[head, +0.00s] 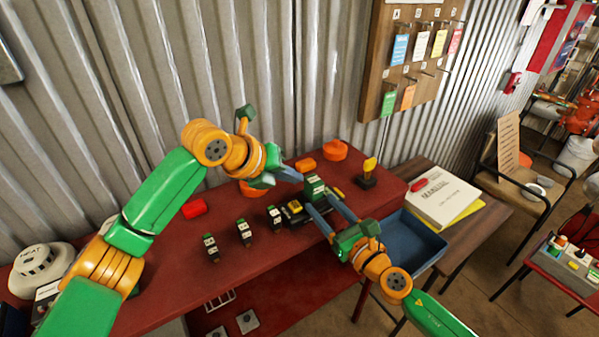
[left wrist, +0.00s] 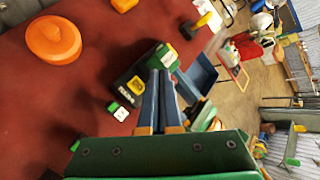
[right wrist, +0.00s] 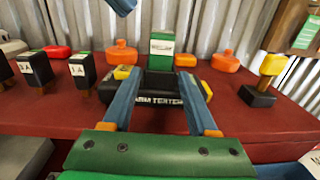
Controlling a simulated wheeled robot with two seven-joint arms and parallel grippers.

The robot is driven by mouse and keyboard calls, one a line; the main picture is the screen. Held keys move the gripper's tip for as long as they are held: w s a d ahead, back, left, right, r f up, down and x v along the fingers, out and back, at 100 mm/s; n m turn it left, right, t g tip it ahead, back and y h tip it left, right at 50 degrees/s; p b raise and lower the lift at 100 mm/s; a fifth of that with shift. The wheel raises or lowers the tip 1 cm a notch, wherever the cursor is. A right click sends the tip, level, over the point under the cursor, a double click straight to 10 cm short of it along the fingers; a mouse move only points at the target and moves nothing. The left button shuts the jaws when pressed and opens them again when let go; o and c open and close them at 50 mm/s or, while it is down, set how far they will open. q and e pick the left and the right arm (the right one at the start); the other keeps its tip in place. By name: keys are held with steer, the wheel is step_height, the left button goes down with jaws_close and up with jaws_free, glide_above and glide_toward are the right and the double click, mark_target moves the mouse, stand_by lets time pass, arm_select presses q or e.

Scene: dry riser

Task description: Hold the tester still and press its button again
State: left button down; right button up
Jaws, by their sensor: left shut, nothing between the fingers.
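The tester (head: 291,217) is a black box with yellow patches, lying on the red table. In the right wrist view its lettered front (right wrist: 156,101) faces me. A green block (right wrist: 161,50) with a pale label stands upright at it. My right gripper (right wrist: 160,75) is open, its blue fingers on either side of the green block with small gaps showing. My left gripper (head: 298,174) is shut and empty, its tips close to the green block. In the left wrist view the left fingers (left wrist: 158,75) hide part of the tester. I cannot make out the button.
Several small black modules (head: 242,232) with white labels stand left of the tester. Orange domes (head: 335,150) are behind it, and a yellow-topped black piece (head: 368,172) is to the right. A blue tray (head: 412,240) sits right of the red table (head: 160,265), near a manual (head: 440,197).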

arm_select(q)
steer(key=shift+w, duration=0.1)
arm_select(e)
steer(key=o, duration=0.3)
